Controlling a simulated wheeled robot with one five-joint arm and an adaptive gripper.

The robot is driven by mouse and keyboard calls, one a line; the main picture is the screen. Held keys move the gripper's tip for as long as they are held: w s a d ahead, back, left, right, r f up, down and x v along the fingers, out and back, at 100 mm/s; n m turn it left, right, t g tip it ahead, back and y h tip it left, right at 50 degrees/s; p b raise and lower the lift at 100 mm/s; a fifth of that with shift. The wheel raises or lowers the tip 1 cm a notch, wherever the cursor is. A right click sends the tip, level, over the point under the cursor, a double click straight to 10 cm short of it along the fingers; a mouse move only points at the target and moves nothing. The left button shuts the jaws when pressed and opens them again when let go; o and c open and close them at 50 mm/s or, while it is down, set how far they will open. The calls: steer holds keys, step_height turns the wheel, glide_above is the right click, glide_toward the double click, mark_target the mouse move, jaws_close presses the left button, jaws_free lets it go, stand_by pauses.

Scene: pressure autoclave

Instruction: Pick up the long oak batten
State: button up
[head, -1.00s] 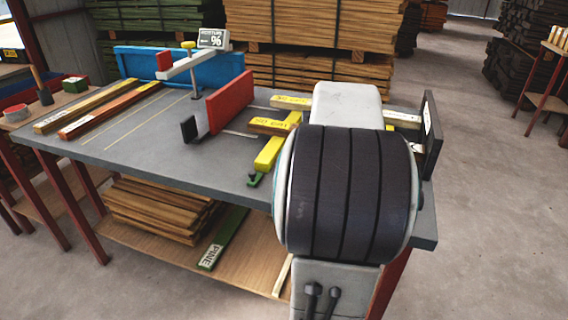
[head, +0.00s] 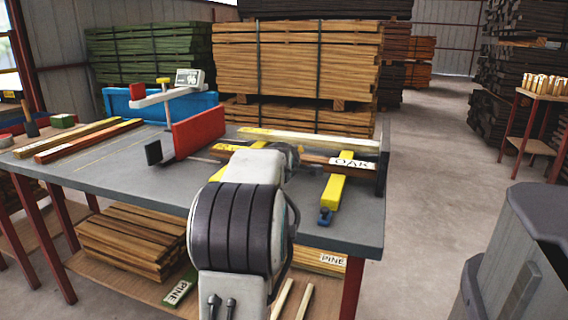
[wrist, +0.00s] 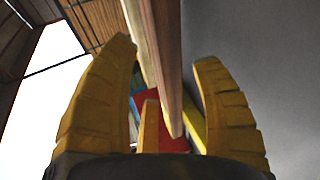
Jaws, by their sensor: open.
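The long oak batten (head: 310,160), brown with a white OAK label near its right end, lies across the yellow supports on the grey workbench (head: 110,180). My arm hides part of it in the head view. In the wrist view my gripper (wrist: 168,55) is open, with a yellow finger on each side. The brown batten (wrist: 172,80) runs lengthwise across the gap between the fingers, and I see no finger closed on it. Whether it lies at grasping depth is unclear.
A paler batten (head: 310,139) lies just behind, parallel. A red upright plate (head: 198,130) stands left of the oak, and a dark end plate (head: 383,158) at its right. A yellow clamp (head: 332,195) sits in front. Stacked timber (head: 295,60) stands behind; floor at right is open.

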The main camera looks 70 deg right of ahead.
steer(key=b+x, duration=0.1)
steer(key=x, duration=0.2)
steer(key=shift+s+d+f, duration=0.1)
steer(key=shift+s+d, duration=0.05)
steer(key=shift+d, duration=0.05)
steer(key=shift+x, duration=0.95)
steer(key=shift+c, duration=0.5)
steer(key=c, duration=0.9)
